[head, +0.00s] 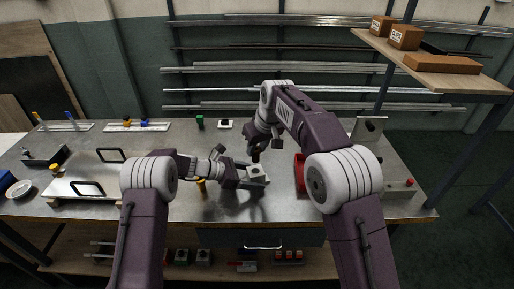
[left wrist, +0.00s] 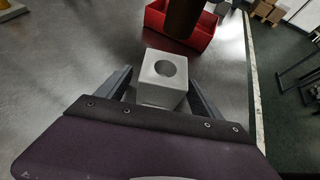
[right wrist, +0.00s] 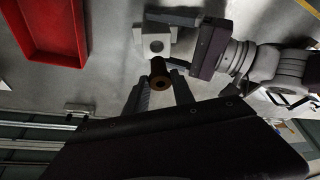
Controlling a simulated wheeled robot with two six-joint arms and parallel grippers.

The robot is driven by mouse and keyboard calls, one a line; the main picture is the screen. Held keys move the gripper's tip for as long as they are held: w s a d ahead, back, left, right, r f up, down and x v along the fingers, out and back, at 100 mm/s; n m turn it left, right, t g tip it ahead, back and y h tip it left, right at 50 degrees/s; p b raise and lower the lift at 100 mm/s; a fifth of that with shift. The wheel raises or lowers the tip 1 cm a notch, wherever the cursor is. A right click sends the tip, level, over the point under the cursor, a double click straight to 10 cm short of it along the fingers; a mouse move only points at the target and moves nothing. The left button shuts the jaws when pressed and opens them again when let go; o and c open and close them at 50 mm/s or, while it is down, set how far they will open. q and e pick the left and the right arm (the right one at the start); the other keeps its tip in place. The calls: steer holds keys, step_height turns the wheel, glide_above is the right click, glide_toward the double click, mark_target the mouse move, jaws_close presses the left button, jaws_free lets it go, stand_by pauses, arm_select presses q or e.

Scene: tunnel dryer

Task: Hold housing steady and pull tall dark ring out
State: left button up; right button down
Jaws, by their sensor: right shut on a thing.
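The housing (left wrist: 163,75), a light grey block with a round bore, stands on the bench at the front middle. It also shows in the head view (head: 256,171). My left gripper (left wrist: 160,85) has one finger on either side of the housing; whether they press on it is unclear. The tall dark ring (right wrist: 160,74), a brown hollow cylinder, is between the fingertips of my right gripper (right wrist: 160,88), which is shut on it. In the left wrist view the ring (left wrist: 184,18) is clear of the bore, beyond the housing. In the head view my right gripper (head: 254,150) is above the housing.
A red bin (right wrist: 45,28) stands close to the housing, to its right in the head view (head: 299,172). A plate with black handles (head: 110,180) lies at the left.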

arm_select(q)
steer(key=v, duration=1.2)
steer(key=shift+f, duration=0.1)
steer(key=shift+a, duration=0.1)
